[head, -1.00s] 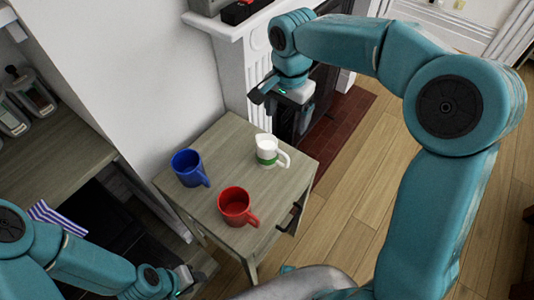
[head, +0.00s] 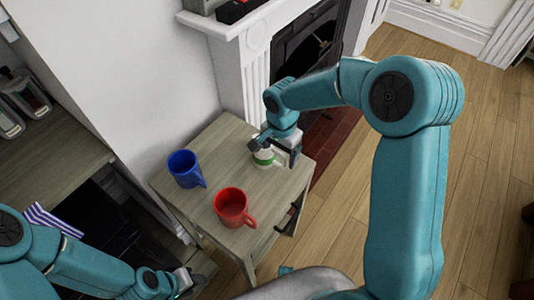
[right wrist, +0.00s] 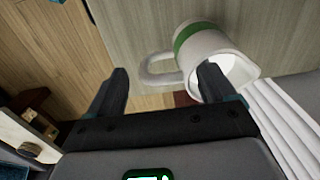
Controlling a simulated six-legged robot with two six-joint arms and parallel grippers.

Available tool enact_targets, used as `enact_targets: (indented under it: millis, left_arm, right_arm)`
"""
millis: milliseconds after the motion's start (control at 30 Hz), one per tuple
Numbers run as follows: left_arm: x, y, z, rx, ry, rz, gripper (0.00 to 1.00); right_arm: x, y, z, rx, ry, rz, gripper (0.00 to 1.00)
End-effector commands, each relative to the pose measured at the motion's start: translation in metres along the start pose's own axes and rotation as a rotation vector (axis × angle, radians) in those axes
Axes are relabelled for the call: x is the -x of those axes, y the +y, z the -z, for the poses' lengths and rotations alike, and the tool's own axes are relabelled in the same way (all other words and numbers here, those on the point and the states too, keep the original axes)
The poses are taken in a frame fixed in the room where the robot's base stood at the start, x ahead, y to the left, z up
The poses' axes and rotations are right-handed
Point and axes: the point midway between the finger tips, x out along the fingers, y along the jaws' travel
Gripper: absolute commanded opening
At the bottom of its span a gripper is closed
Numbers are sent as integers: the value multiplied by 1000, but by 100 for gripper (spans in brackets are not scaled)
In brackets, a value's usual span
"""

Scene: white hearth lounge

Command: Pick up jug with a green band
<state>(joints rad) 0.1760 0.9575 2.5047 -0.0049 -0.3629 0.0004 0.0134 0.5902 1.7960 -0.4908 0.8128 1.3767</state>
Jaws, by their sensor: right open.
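The white jug with a green band (head: 264,158) stands on the small wooden table (head: 222,149). My right gripper (head: 276,149) is over the jug and hides part of it. In the right wrist view the open fingers (right wrist: 165,71) point toward the jug (right wrist: 208,44). Its handle shows between the fingertips, and the right finger overlaps the jug's rim. Whether a finger touches the jug cannot be told. My left gripper (head: 188,281) is low at the bottom left, away from the table; its jaws are too small to read.
A blue mug (head: 184,169) and a red mug (head: 232,207) stand on the same table, left of and nearer than the jug. A white fireplace surround (head: 258,72) rises close behind the table. Open wooden floor (head: 480,170) lies to the right.

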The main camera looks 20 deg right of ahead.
Motion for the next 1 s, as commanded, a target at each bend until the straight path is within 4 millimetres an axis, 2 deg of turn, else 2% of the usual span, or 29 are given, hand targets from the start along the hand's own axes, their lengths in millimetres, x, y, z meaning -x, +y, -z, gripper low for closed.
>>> enact_targets:
  millis: [167, 267, 400, 633, 767, 867, 1000]
  left_arm:
    - [0, 0, 0, 0, 0, 0, 43]
    - [0, 0, 0, 0, 0, 0, 43]
    - [0, 0, 0, 0, 0, 0, 43]
    - [0, 0, 0, 0, 0, 0, 43]
    - [0, 0, 0, 0, 0, 0, 43]
    - [1, 0, 0, 0, 0, 0, 43]
    - [3, 1, 0, 0, 0, 0, 43]
  right_arm:
    - [0, 0, 0, 0, 0, 0, 84]
    - [0, 0, 0, 0, 0, 0, 54]
    - [0, 0, 0, 0, 0, 0, 9]
    - [1, 0, 0, 0, 1, 1, 9]
    - [9, 0, 1, -1, 2, 2, 9]
    - [21, -1, 1, -1, 4, 3, 9]
    - [54, -1, 1, 0, 5, 7, 9]
